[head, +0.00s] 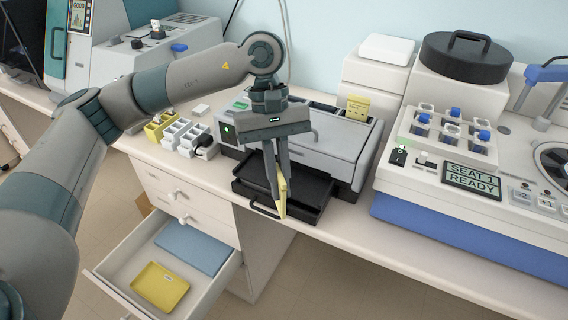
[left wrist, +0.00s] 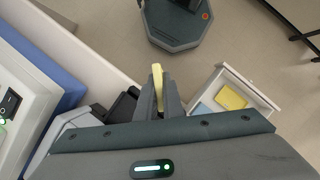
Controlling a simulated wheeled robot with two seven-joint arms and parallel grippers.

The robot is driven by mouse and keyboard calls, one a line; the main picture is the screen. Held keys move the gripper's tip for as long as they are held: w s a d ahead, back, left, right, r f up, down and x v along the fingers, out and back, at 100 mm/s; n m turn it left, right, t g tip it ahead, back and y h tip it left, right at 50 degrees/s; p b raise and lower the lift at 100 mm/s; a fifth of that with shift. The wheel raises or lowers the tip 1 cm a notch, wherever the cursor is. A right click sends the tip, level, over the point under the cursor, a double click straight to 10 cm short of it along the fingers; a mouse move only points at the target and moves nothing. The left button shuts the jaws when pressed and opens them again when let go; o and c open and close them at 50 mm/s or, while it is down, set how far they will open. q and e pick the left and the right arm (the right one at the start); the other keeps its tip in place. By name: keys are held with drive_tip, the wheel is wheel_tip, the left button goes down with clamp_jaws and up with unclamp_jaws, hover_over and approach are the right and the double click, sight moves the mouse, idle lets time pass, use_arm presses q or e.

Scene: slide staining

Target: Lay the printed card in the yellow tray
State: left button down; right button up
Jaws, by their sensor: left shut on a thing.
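The printed card (head: 283,198) is a thin yellow piece, seen nearly edge-on; its print is not visible. My left gripper (head: 276,185) is shut on it, fingers pointing down, above the front of the black tray of the grey machine. The left wrist view also shows the card (left wrist: 157,79) between the fingers (left wrist: 159,98). The yellow tray (head: 160,287) lies in the open drawer, at lower left of the gripper and below it, and looks empty. It also shows in the left wrist view (left wrist: 231,97). My right gripper is not in view.
The open white drawer (head: 110,287) also holds a blue flat piece (head: 194,248). The black tray (head: 262,188) juts out at the counter edge. The grey machine (head: 335,160), a slide stainer (head: 440,180) and small bins (head: 180,135) stand on the counter.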

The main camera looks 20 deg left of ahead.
use_arm(q)
drive_tip(key=s+a+f+m+g+y, duration=0.1)
drive_tip(key=s+a+f+m+y, duration=0.1)
drive_tip(key=f+m, duration=0.5)
wheel_tip(320, 180, down, 2)
drive_tip(key=shift+s+a+f+y, duration=0.1)
drive_tip(key=shift+s+a+y, duration=0.3)
drive_tip(key=shift+a, duration=0.5)
drive_tip(key=shift+s+a, duration=0.15)
